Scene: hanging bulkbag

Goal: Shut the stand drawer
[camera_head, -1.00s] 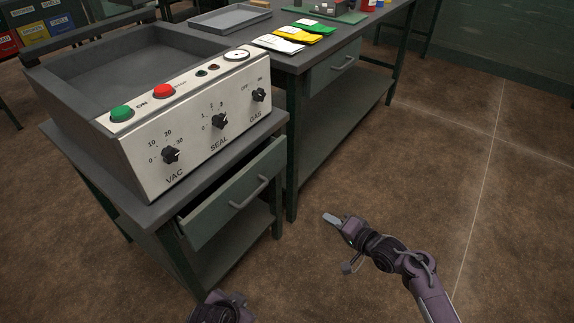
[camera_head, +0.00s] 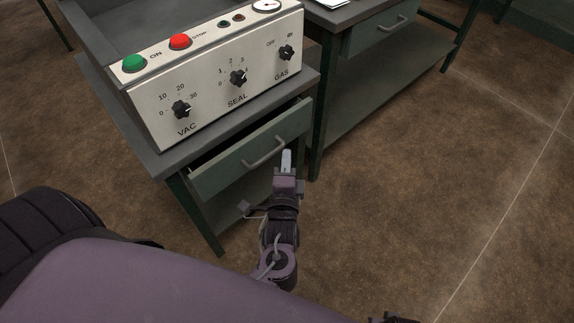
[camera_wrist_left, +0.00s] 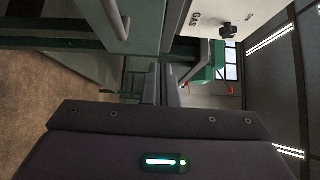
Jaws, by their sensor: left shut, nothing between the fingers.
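The stand drawer (camera_head: 225,172) is a grey-green front with a pale bar handle (camera_head: 265,152), under the top of the stand that carries the sealing machine. It stands partly open: a dark gap shows behind its upper edge. My left gripper (camera_head: 287,158) is shut and empty, its fingertips in front of the drawer's right part, near the handle's right end. I cannot tell whether they touch it. In the left wrist view the handle (camera_wrist_left: 118,20) is at the upper left, ahead of the gripper's fingers (camera_wrist_left: 162,82). My right gripper is not clearly visible.
The sealing machine (camera_head: 215,85) with knobs and red and green buttons sits on the stand. A workbench with its own closed drawer (camera_head: 378,32) stands to the right, its leg (camera_head: 318,140) close to my left gripper. Brown floor (camera_head: 420,190) is open at the right.

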